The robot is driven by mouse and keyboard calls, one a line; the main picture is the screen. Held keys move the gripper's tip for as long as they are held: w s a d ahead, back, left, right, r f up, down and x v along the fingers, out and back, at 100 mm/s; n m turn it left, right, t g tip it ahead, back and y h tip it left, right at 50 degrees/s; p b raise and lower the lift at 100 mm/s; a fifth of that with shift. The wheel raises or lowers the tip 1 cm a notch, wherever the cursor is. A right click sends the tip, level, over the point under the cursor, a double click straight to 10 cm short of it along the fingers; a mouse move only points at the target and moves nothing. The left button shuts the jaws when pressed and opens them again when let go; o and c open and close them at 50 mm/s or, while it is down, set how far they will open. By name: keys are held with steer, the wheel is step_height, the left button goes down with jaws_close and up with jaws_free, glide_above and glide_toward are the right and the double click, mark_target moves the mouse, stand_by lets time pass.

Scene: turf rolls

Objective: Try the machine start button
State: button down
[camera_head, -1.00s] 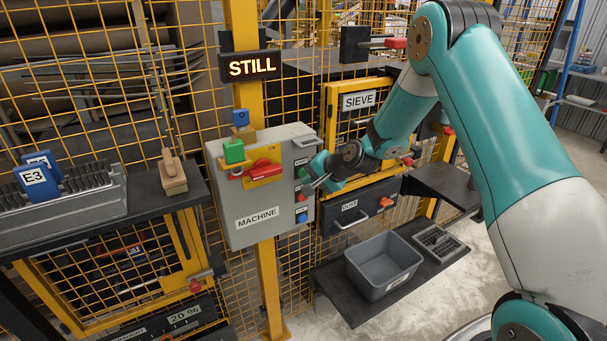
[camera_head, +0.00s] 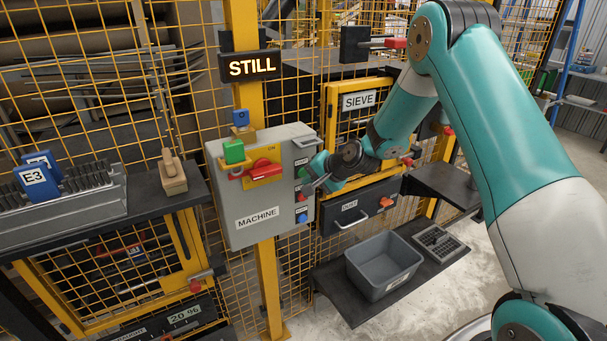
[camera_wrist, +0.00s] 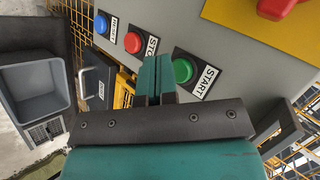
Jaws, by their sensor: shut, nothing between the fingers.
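The grey MACHINE box (camera_head: 240,205) is fixed to the yellow post. Its side panel carries the green START button (camera_wrist: 183,71), the red STOP button (camera_wrist: 133,43) and a blue button (camera_wrist: 103,24). The START button also shows in the head view (camera_head: 302,172), partly hidden by my gripper. My gripper (camera_wrist: 155,72) is shut and empty. In the wrist view its fingertips appear just beside the START button, between it and STOP. I cannot tell whether they touch the panel. A lit sign (camera_head: 252,67) reads STILL.
A red switch handle (camera_head: 262,168) and a green block (camera_head: 234,151) are on the box's front. A handle bar (camera_wrist: 284,122) juts from the panel near my gripper. The SIEVE door (camera_head: 359,101), DUST drawer (camera_head: 350,208) and grey bin (camera_head: 382,265) are to the right.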

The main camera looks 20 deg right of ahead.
steer(key=shift+w, duration=0.15)
steer(key=shift+w, duration=0.25)
steer(key=shift+w+a, duration=0.15)
steer(key=shift+w, duration=0.3)
stand_by(0.7)
stand_by(0.4)
steer(key=shift+s, duration=0.85)
steer(key=shift+s+d+b, duration=0.25)
steer(key=shift+s, duration=1)
steer(key=shift+s+d+b, duration=0.2)
steer(key=shift+s+b, duration=0.05)
steer(key=shift+s, duration=1)
